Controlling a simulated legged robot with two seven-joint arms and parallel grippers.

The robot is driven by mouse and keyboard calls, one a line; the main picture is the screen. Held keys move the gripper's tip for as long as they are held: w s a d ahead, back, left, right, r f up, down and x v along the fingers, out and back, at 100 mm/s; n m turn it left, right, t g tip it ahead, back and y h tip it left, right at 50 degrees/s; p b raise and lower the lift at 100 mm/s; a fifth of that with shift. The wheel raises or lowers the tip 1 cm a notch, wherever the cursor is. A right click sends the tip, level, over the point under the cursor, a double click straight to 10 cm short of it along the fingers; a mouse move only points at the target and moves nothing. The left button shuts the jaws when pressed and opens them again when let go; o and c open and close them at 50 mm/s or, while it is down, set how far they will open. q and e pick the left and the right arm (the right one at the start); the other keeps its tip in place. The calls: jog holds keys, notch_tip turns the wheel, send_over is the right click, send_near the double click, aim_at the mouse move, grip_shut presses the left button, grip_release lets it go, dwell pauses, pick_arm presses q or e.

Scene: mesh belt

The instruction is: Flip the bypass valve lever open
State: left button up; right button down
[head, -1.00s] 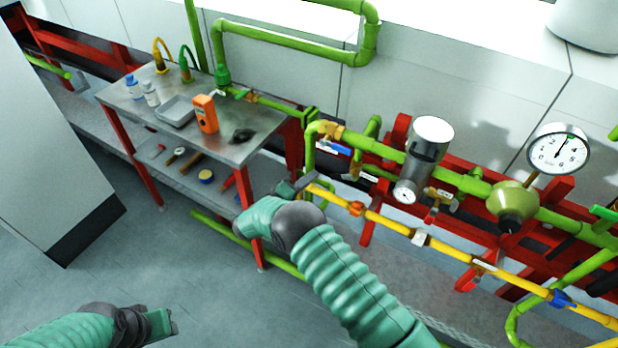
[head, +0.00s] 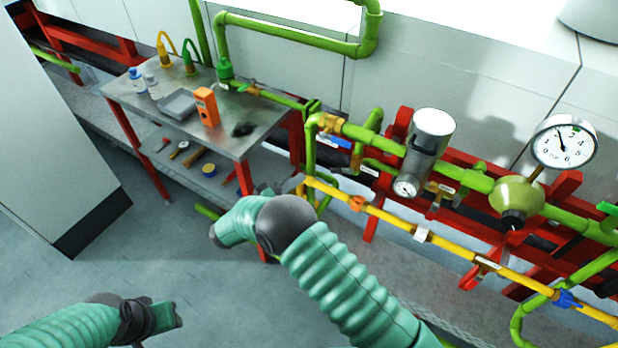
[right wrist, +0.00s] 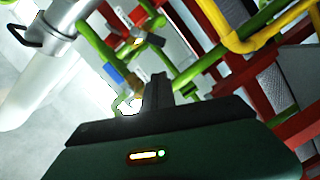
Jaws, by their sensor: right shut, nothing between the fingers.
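A blue-handled lever (head: 335,142) lies along the upper green pipe, beside a brass fitting, in the head view. A blue piece, perhaps this lever, shows in the right wrist view (right wrist: 115,73). A second brass valve (head: 356,160) sits just below it on a lower green pipe with a white tag. I cannot tell which of these is the bypass lever. My right gripper (head: 290,187) is shut and empty, left of and below the blue lever, apart from it; its fingers also show in the right wrist view (right wrist: 158,90). My left gripper (head: 172,315) hangs low left, touching nothing; its jaws are unclear.
A yellow pipe (head: 390,219) runs below the green pipes, close to my right gripper. A metal table (head: 160,80) with bottles, a tray and an orange meter stands left. A dial gauge (head: 565,143) is at right. Open floor lies at lower left.

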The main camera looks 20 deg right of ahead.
aim_at(341, 171)
jog(key=shift+s+r+m+y+b, duration=0.5)
jog(key=shift+s+r+m+y, duration=0.25)
jog(key=shift+r+m, duration=2)
jog(key=w+d+f, duration=0.3)
jog(key=d+f, duration=0.3)
jog(key=d, duration=0.5)
jog(key=shift+w+f, duration=0.15)
jog(key=shift+w, duration=0.15)
